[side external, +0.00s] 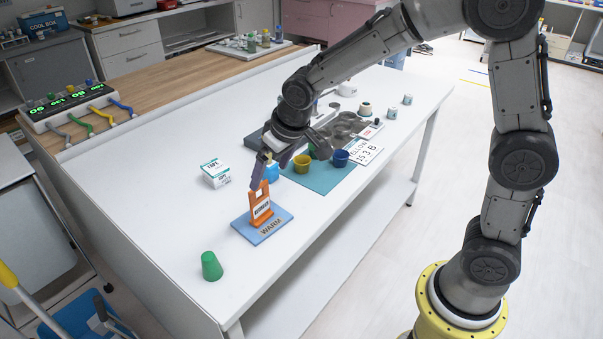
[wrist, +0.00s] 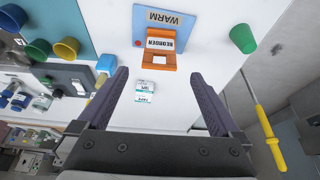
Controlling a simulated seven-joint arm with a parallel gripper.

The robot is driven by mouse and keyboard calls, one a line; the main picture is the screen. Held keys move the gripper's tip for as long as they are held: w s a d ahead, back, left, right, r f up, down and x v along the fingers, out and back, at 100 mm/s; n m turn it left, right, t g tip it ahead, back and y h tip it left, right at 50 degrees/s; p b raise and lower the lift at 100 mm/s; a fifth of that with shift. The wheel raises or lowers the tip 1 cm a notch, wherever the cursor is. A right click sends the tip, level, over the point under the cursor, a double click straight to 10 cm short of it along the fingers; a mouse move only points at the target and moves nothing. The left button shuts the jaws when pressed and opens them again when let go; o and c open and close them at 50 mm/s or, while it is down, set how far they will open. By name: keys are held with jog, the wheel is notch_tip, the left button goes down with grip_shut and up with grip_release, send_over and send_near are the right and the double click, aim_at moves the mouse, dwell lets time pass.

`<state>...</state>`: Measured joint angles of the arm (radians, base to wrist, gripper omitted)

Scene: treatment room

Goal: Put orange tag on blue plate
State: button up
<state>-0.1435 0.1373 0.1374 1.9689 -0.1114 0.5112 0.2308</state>
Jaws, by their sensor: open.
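The orange tag (side external: 261,207), with a white label, stands upright on the blue plate (side external: 279,219) marked WARM. In the wrist view the tag (wrist: 158,58) overlaps the near edge of the plate (wrist: 148,27), and its window faces me. My gripper (side external: 261,172) is close to the top of the tag in the side view. In the wrist view my gripper (wrist: 159,77) has its fingers wide apart with nothing between the tips, and the tag shows just beyond them. The exact gap between fingers and tag is hard to tell.
A green cup (side external: 211,266) stands to the left of the plate. A white box (side external: 215,174) stands behind it. Yellow (side external: 302,164) and blue (side external: 340,158) cups stand on a teal mat (side external: 322,181).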

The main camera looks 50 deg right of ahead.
jog(key=s+d+r, duration=0.4)
jog(key=s+r, duration=0.4)
jog(key=s, duration=0.4)
jog(key=s+d+t, duration=0.1)
jog(key=s, duration=1.3)
jog(key=shift+s, duration=0.25)
